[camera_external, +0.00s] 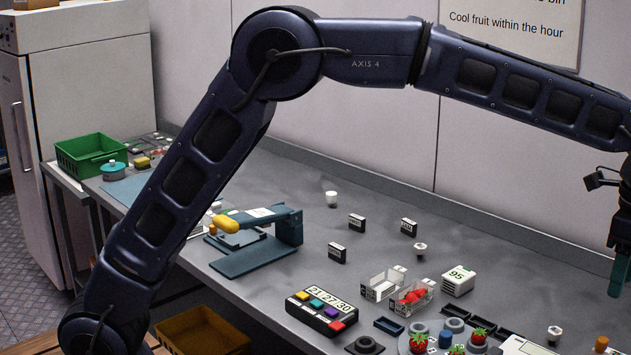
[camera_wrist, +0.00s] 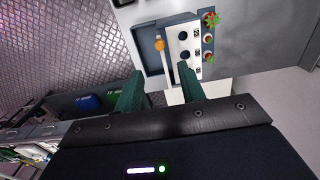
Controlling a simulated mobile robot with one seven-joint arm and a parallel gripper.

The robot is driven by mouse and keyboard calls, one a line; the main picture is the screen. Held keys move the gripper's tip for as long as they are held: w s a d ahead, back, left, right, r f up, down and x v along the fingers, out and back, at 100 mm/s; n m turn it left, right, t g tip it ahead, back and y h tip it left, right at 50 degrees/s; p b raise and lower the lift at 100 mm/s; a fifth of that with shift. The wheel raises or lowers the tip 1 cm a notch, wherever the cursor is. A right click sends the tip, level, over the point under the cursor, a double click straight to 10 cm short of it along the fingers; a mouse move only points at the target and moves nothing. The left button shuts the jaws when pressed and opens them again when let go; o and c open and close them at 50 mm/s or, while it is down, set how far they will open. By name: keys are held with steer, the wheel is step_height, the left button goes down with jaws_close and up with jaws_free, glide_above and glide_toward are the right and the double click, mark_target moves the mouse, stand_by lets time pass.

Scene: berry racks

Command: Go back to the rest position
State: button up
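My arm reaches from the lower left, over the bench, to the right edge in the external view. My gripper (camera_external: 618,272) hangs there with green fingers pointing down, partly cut off by the picture edge. In the wrist view my gripper (camera_wrist: 159,88) has its two green fingers spread apart with nothing between them. They are over the floor and the front edge of the bench, beside a white holed rack (camera_wrist: 184,62).
A round plate with strawberries is at the front. In the wrist view, a dark bin (camera_wrist: 85,103) is low left.

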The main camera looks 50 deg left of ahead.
steer(key=a+r+n+t, duration=0.1)
steer(key=a+r+n, duration=0.3)
steer(key=a, duration=1)
steer(key=a+r+n+t, duration=0.15)
steer(key=a+r, duration=0.45)
steer(key=a, duration=0.9)
steer(key=s+a+n, duration=0.3)
steer(key=s+a, duration=0.2)
steer(key=a, duration=0.4)
steer(key=s+a+n, duration=0.2)
steer(key=s+a, duration=0.2)
steer(key=a, duration=0.4)
steer(key=s+a+f+n+t, duration=0.1)
steer(key=s+a+f+n, duration=0.2)
steer(key=s+a, duration=0.5)
steer(key=s+a+f+n+t, duration=0.1)
steer(key=s+a+f+n, duration=0.3)
steer(key=s+a, duration=0.4)
steer(key=s+f, duration=0.1)
steer(key=s, duration=0.1)
steer(key=shift+s+f, duration=0.2)
steer(key=shift+s, duration=0.1)
steer(key=shift+n, duration=0.25)
